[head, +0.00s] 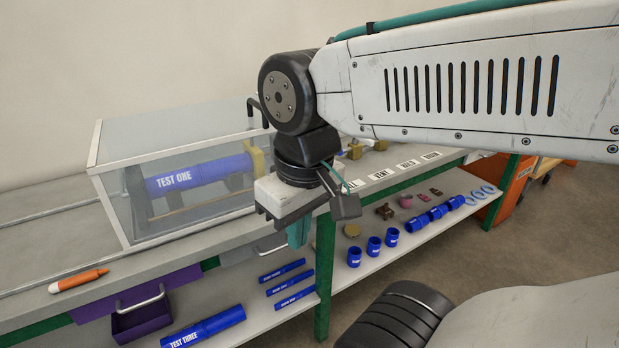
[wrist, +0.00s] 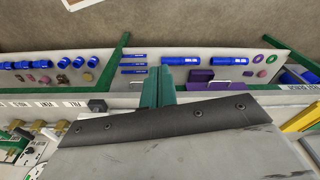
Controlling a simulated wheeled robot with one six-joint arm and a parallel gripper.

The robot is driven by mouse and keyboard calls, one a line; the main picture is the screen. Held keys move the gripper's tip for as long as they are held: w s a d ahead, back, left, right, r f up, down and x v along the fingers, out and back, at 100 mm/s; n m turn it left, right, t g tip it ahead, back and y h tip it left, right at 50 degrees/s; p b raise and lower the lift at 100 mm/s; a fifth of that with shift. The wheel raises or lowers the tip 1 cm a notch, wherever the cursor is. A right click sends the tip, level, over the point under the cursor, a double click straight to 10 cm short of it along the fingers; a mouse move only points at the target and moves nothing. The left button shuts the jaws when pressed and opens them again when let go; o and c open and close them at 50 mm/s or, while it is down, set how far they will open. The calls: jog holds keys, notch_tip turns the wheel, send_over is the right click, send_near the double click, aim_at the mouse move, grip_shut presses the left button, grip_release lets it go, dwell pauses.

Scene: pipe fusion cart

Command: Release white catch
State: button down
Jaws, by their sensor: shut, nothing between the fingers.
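My gripper (head: 298,236) hangs pointing down in front of the bench's front edge, right of the clear box. Its teal fingers are together with nothing between them; they also show in the wrist view (wrist: 158,75). I cannot make out a white catch in either view; my gripper and wrist cover part of the bench front and the box's right end. The clear box (head: 120,205) with a pale frame is closed over a blue pipe marked TEST ONE (head: 172,180).
An orange marker (head: 78,281) lies on the bench top at left. A purple drawer (head: 142,312) sits below it. The lower shelf (head: 338,288) holds blue pipes and couplings. Brass valves (wrist: 40,126) and labels stand beyond the box. Open floor (head: 450,240) lies in front.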

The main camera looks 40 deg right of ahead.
jog(key=shift+a, duration=0.1)
jog(key=w+d+m+t, duration=0.1)
jog(key=w+d+m, duration=1.05)
jog(key=m, duration=0.75)
jog(key=d+f+m+t, duration=0.1)
jog(key=d+m, duration=0.9)
jog(key=d+f+m+h, duration=0.1)
jog(key=d+f+m, duration=0.1)
jog(key=d+m, duration=0.7)
jog(key=shift+w+d+f+m+t, duration=0.25)
jog(key=shift+w+d+m+t, duration=0.15)
jog(key=shift+d, duration=0.6)
